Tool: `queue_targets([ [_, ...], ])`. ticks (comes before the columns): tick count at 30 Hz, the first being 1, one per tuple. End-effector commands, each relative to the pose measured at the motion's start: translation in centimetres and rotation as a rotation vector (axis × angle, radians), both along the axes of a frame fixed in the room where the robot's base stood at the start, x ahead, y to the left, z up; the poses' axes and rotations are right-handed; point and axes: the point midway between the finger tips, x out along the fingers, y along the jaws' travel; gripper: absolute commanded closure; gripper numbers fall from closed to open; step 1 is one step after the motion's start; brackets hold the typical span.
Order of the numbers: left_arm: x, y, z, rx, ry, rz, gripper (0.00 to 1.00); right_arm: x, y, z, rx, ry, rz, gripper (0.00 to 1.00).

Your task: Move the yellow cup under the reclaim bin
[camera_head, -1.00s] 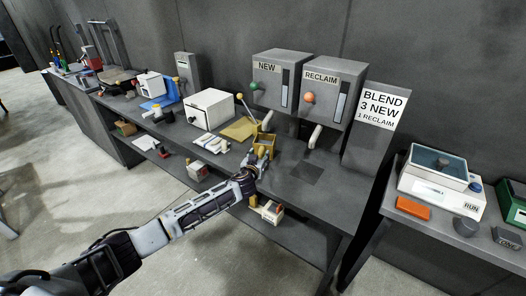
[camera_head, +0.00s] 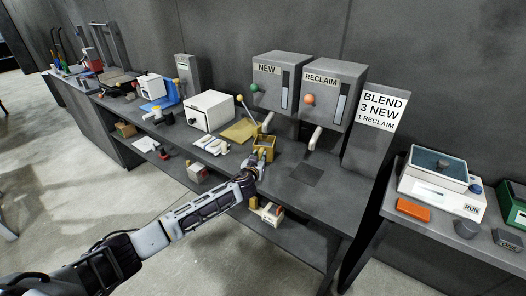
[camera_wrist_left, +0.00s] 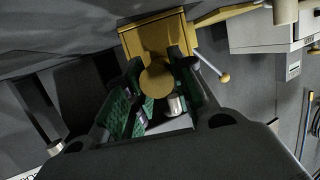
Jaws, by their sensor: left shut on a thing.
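The yellow cup (camera_head: 264,146) is a small square open container at the bench's front middle, just in front of the NEW bin's spout. My left gripper (camera_head: 253,168) is shut on it from the front. In the left wrist view the yellow cup (camera_wrist_left: 152,40) sits past the green-padded fingers (camera_wrist_left: 155,90), with a round yellow knob between them. The RECLAIM bin (camera_head: 327,92), grey with an orange knob, hangs to the right of the NEW bin (camera_head: 279,84), which has a green knob. The RECLAIM spout (camera_head: 315,138) is right of and behind the cup. My right gripper is out of view.
A dark square pad (camera_head: 307,174) lies on the bench right of the cup. A yellow tray (camera_head: 240,130), white gloves (camera_head: 212,145) and a white box (camera_head: 210,109) are to the left. A BLEND sign (camera_head: 381,110) stands right.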

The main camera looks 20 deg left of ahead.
Motion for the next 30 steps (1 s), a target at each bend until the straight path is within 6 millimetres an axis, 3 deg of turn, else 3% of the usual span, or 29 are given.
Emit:
queue_targets([
  [30,0.0,0.0,2.5,0.000,-0.001,-0.001,1.00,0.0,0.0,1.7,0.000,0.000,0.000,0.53],
])
